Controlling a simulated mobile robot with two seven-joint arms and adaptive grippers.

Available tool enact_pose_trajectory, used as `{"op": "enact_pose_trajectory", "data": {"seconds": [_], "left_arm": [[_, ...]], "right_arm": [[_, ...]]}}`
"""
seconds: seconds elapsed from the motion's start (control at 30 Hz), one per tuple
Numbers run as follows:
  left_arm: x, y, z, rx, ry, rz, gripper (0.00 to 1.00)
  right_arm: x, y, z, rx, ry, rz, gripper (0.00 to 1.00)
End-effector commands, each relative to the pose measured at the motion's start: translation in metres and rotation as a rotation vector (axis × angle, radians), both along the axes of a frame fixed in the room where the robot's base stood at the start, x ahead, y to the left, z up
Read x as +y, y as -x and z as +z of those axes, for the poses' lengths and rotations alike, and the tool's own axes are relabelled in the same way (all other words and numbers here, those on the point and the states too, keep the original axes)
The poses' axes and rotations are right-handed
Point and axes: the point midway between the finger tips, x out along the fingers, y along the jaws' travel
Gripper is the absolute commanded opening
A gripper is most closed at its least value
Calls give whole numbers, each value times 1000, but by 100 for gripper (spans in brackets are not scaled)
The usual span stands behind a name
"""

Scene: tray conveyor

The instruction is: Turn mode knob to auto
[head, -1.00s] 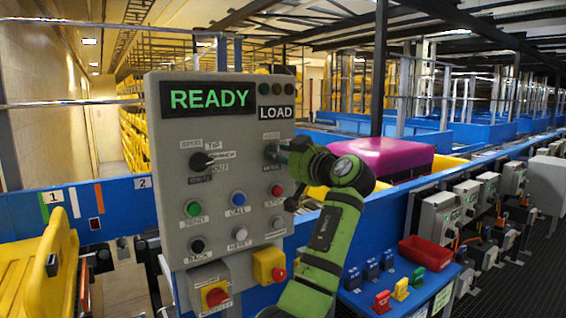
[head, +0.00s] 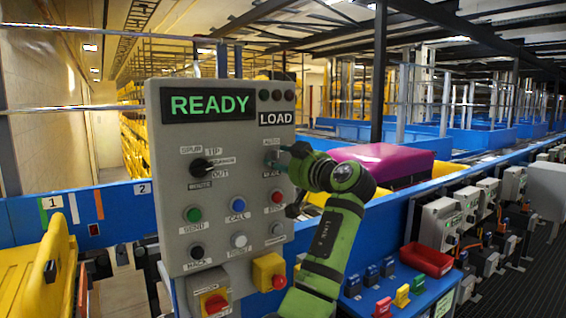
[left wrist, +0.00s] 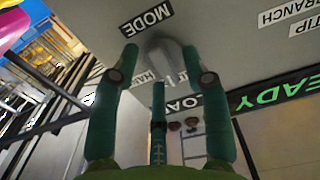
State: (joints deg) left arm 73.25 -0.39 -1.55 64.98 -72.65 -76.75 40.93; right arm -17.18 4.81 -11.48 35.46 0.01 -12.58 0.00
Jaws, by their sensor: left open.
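The mode knob (left wrist: 168,48) is a grey knob on the grey control panel (head: 225,135). It shows in the left wrist view below the MODE label, between my fingers. My left gripper (head: 279,163) is at the panel's upper right in the head view and hides most of the knob. In the left wrist view my left gripper (left wrist: 160,62) is open, with its green fingers on either side of the knob. I cannot tell whether they touch it. The labels by the knob are partly hidden, so its setting is unclear. My right gripper is not in view.
The panel also has a black selector knob (head: 202,166), several push buttons, a READY display (head: 211,104) and a yellow-boxed red stop button (head: 215,303). A purple item (head: 384,163) lies behind my arm. A red bin (head: 426,259) is at the right.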

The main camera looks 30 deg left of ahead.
Motion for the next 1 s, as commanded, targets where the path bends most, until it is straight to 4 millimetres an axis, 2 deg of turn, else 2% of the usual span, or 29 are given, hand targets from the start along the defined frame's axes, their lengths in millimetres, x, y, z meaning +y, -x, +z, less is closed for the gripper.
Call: {"op": "enact_pose_trajectory", "data": {"seconds": [0.17, 0.4, 0.6, 0.8, 1.0], "left_arm": [[-17, 6, 0, -2, -1, -2, 46], [-65, 25, -1, -1, 1, -5, 46], [-96, 39, 0, -1, 1, -3, 46], [-110, 45, 0, 0, 0, -1, 46], [-111, 46, 0, 0, 0, 0, 46]], "right_arm": [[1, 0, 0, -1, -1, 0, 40], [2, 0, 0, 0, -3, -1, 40], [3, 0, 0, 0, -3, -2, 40], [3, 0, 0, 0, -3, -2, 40], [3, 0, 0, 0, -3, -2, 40]]}}
